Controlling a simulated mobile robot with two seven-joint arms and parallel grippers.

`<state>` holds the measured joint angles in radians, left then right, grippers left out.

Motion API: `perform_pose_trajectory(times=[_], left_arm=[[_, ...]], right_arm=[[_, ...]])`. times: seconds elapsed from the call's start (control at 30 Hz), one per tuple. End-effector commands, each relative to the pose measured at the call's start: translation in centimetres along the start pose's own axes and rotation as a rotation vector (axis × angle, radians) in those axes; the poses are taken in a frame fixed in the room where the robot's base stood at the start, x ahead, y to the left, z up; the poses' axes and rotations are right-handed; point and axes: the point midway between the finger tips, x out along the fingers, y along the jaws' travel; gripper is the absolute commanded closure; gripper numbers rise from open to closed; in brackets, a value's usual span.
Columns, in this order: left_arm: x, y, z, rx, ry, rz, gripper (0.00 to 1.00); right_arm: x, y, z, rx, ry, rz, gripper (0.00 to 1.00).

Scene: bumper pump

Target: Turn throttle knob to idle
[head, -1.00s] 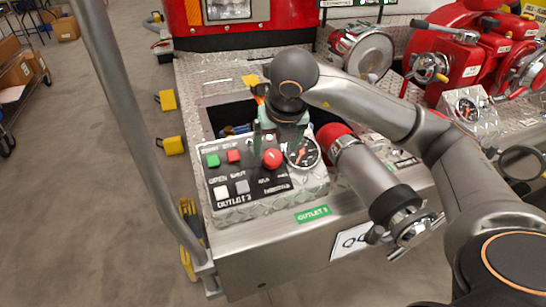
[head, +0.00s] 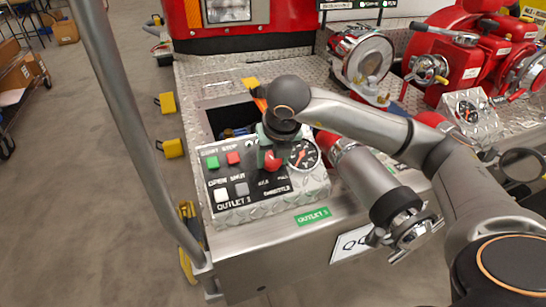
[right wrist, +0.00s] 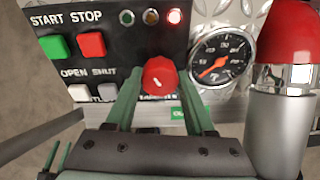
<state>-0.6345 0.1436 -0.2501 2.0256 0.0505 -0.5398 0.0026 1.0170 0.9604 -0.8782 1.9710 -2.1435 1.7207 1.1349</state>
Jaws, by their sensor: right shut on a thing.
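The red throttle knob (head: 271,162) sits on the black control panel, right of the buttons. In the right wrist view the knob (right wrist: 160,77) has its white pointer mark facing up, and the label below it is partly covered. My right gripper (head: 270,153) reaches down over the panel from above. Its green fingers (right wrist: 158,85) stand on either side of the knob and are shut on it. Two small green prongs (right wrist: 55,160) at the lower left of the wrist view look like my left gripper; its jaw state is unclear.
Green START (right wrist: 53,47) and red STOP (right wrist: 92,45) buttons lie left of the knob, above the white OPEN (right wrist: 80,92) and grey SHUT (right wrist: 107,92) buttons. A gauge (right wrist: 222,56) and a red-capped pipe (right wrist: 288,50) stand close on the right.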

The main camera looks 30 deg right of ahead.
Motion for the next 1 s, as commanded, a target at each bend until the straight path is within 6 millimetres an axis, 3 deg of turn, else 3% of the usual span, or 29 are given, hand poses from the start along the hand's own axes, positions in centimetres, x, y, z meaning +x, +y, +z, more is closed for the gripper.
perform_pose_trajectory(times=[0.07, 0.4, 0.73, 1.0], left_arm=[[0.01, -0.01, 0.0, 0.0, 0.0, 0.0, 0.5], [0.05, 0.0, 0.12, 0.001, -0.003, 0.0, 0.5], [0.24, -0.01, 0.36, 0.001, -0.003, 0.0, 0.5], [0.74, -0.11, 0.8, 0.002, 0.0, 0.0, 0.5]], right_arm=[[-0.02, 0.05, 0.0, -0.001, 0.0, 0.002, 0.61], [-0.04, 0.08, 0.0, -0.001, -0.001, 0.003, 0.99], [0.01, 0.12, -0.02, -0.039, -0.003, -0.002, 1.0], [0.12, 0.15, -0.05, -0.201, -0.011, -0.026, 1.0]])
